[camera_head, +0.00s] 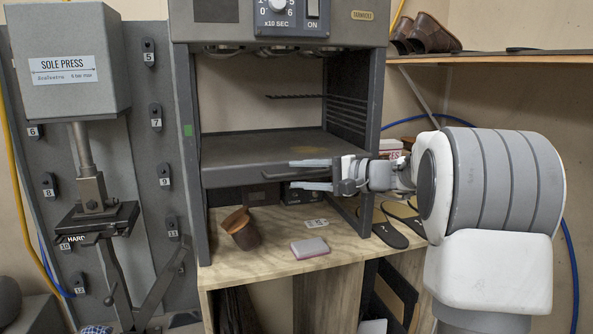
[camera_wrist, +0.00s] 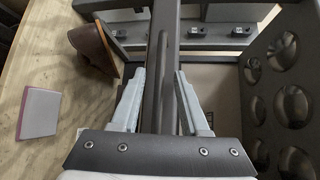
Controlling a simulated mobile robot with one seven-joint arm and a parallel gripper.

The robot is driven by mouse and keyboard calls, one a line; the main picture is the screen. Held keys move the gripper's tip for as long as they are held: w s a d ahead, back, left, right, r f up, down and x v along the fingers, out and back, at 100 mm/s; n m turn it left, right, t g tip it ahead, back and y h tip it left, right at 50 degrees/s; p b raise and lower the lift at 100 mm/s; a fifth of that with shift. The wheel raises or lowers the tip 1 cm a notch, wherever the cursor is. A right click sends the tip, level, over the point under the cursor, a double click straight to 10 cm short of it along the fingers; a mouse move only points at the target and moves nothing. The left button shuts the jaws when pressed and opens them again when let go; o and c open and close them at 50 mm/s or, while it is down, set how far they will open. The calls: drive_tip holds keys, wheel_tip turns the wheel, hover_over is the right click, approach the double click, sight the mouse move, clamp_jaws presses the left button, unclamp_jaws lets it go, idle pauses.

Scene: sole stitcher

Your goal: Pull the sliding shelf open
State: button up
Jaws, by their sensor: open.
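The sliding shelf (camera_head: 255,149) is a dark grey flat tray inside the grey machine frame, with a front lip along its near edge. My gripper (camera_head: 311,175) comes in from the right at the right part of that lip. Its two pale fingers are apart, one higher and one lower. In the wrist view my gripper (camera_wrist: 160,100) has a finger on each side of a long dark bar (camera_wrist: 165,50), which looks like the shelf's front edge. Gaps seem to show beside the bar; I cannot tell whether either finger touches it.
A brown leather piece (camera_head: 241,228) and a pinkish-grey block (camera_head: 310,248) lie on the wooden bench (camera_head: 275,262) below. Dark soles (camera_head: 390,234) lie to the right. The sole press (camera_head: 75,75) stands at left. A wooden wall shelf (camera_head: 500,58) holds shoes at upper right.

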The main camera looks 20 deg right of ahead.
drive_tip(key=shift+w+a+f, duration=0.1)
drive_tip(key=shift+w+a, duration=0.4)
drive_tip(key=shift+a, duration=0.05)
clamp_jaws()
idle(1.1)
